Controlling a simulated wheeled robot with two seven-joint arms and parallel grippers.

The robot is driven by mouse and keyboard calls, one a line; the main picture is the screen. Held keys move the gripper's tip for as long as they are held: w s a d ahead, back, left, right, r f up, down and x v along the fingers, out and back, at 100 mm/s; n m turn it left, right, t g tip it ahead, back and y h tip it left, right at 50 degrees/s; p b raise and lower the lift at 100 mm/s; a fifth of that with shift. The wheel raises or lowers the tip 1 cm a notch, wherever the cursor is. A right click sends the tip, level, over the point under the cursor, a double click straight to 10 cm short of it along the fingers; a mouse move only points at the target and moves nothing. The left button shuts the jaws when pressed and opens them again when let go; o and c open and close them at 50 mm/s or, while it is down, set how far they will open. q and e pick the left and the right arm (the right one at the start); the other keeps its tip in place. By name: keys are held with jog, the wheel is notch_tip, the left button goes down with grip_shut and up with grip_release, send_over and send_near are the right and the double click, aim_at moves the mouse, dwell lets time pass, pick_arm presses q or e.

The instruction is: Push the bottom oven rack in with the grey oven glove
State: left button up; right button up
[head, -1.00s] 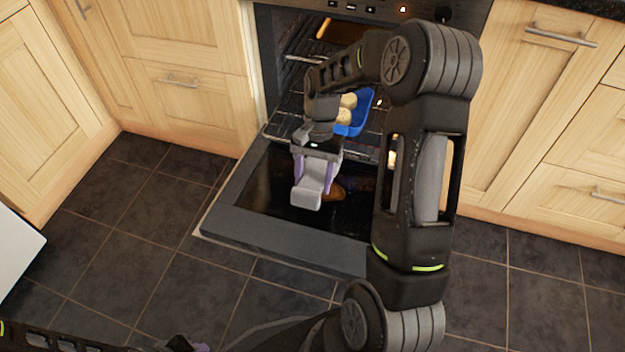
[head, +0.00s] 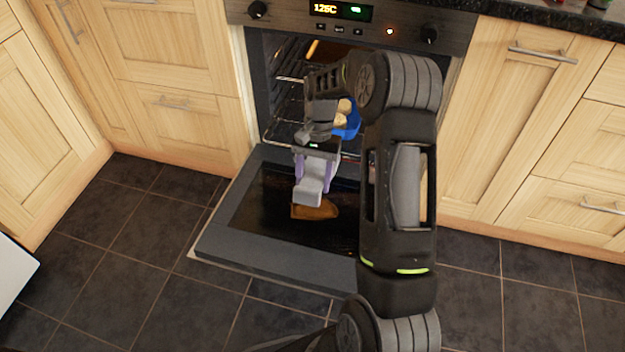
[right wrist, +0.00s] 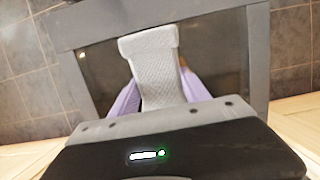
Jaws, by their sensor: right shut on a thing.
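My right gripper (head: 314,176), with purple fingers, is shut on the grey oven glove (head: 308,193). The glove also shows between the fingers in the right wrist view (right wrist: 155,68). The gripper and glove are above the lowered oven door, just in front of the oven opening. The bottom oven rack (head: 276,128) is a wire rack low in the opening; its front edge is near the door hinge, and my right arm hides its right part. Whether the glove touches it cannot be told. My left gripper is out of view.
A blue dish (head: 352,126) with pale round food is behind my arm in the oven. A brown object (head: 318,210) lies on the open oven door (head: 270,260). Wooden cabinets (head: 185,125) flank the oven; tiled floor (head: 120,250) is clear at left.

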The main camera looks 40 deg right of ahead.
aim_at(320, 165)
jog(key=shift+d, duration=0.15)
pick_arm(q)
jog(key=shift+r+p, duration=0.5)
pick_arm(e)
jog(key=shift+w+d, duration=0.65)
jog(key=shift+d, duration=0.25)
jog(key=shift+w+d, duration=0.7)
jog(key=shift+d, duration=0.25)
jog(key=shift+w+d, duration=0.65)
jog(key=shift+d, duration=0.25)
